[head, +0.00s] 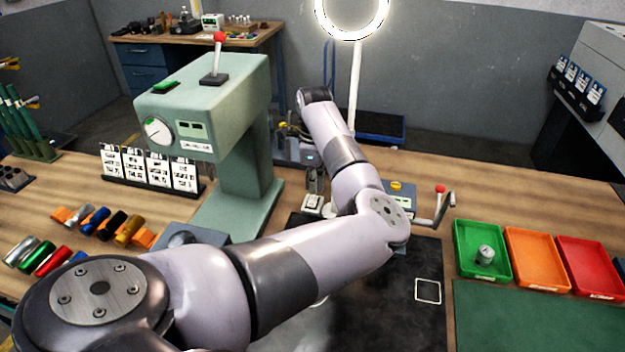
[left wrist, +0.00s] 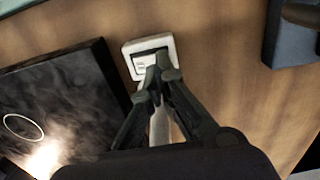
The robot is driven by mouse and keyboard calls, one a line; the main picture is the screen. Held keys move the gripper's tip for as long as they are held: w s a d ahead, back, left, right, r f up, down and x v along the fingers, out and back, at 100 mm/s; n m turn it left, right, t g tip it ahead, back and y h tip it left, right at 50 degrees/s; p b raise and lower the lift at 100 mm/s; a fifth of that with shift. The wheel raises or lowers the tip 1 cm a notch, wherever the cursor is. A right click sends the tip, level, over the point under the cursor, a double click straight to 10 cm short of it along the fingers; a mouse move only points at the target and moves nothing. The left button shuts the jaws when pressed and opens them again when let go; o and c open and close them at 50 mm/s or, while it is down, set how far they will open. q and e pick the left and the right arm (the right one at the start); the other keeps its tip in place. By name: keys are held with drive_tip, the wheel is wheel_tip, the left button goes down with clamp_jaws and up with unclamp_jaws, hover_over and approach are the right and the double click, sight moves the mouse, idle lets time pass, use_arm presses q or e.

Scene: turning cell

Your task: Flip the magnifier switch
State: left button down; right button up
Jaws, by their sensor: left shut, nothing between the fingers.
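The magnifier (head: 352,8) is a ring lamp on a white pole at the top of the head view, and its ring glows bright white. The switch (head: 312,204) is a small white box with a light grey rocker on the wooden bench; it also shows in the left wrist view (left wrist: 131,59). My left gripper (head: 316,184) is shut and empty, pointing down at the switch. In the left wrist view its closed fingertips (left wrist: 161,73) overlap the lower right part of the switch. I cannot tell whether they touch the rocker. My right gripper is not in view.
A green press (head: 230,110) stands left of the gripper. A black mat (head: 400,310) lies in front of the switch. A lever with a red knob (head: 439,190) and green (head: 461,265), orange (head: 538,262) and red trays (head: 590,265) are to the right.

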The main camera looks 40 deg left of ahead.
sight(314, 197)
use_arm(q)
drive_tip(key=shift+f+b, duration=1.2)
drive_tip(key=shift+f, duration=0.1)
idle(0.9)
drive_tip(key=shift+r, duration=0.15)
drive_tip(key=shift+r+p, duration=0.35)
drive_tip(key=shift+r, duration=0.15)
drive_tip(key=shift+r+p, duration=0.9)
drive_tip(key=shift+r, duration=2.05)
